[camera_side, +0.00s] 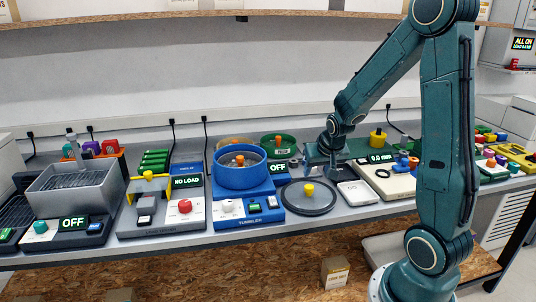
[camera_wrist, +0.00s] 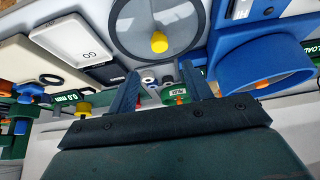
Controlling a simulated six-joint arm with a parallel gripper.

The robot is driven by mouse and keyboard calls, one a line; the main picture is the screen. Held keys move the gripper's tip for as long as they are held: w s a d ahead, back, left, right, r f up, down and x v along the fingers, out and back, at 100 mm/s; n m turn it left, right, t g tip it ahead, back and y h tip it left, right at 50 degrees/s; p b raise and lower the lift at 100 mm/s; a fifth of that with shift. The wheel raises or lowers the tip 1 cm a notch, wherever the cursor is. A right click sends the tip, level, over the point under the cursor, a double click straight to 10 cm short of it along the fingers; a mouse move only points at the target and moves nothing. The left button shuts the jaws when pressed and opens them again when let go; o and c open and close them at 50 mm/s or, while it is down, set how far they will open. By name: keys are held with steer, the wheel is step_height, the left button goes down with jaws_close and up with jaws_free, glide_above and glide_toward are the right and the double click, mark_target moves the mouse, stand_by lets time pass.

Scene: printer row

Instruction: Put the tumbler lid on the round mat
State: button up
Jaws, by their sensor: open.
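The tumbler lid (camera_side: 295,200) is a grey disc with a yellow knob. It lies flat on the bench, right of the blue tumbler (camera_side: 240,178), whose drum is uncovered. In the wrist view the lid (camera_wrist: 135,22) is at the top, cut by the frame edge. A dark ring surrounds the grey disc; I cannot tell whether this is the lid's rim or the round mat beneath it. My gripper (camera_side: 318,165) is behind the lid, apart from its knob. In the wrist view its fingers (camera_wrist: 161,84) are spread, with nothing held between them.
A white tray (camera_side: 357,193) lies right of the lid. A green round container (camera_side: 279,152) stands behind the tumbler. A grey-topped machine (camera_side: 145,222) and a beige device (camera_side: 388,184) stand farther along the crowded bench. A shelf (camera_side: 180,15) runs above.

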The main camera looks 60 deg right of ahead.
steer(key=shift+s+a+r, duration=0.1)
steer(key=shift+r, duration=0.2)
stand_by(0.4)
steer(key=s+a+r+n+t+y, duration=0.1)
steer(key=s+a+r+n+y, duration=0.2)
steer(key=a+r, duration=0.8)
steer(key=s+a+r+n+y, duration=0.1)
steer(key=s+a+r+n, duration=0.2)
steer(key=s+a+n, duration=0.3)
steer(key=s+a, duration=0.4)
steer(key=a, duration=0.1)
steer(key=shift+s+a, duration=0.3)
steer(key=shift+o, duration=0.4)
steer(key=shift+r, duration=0.1)
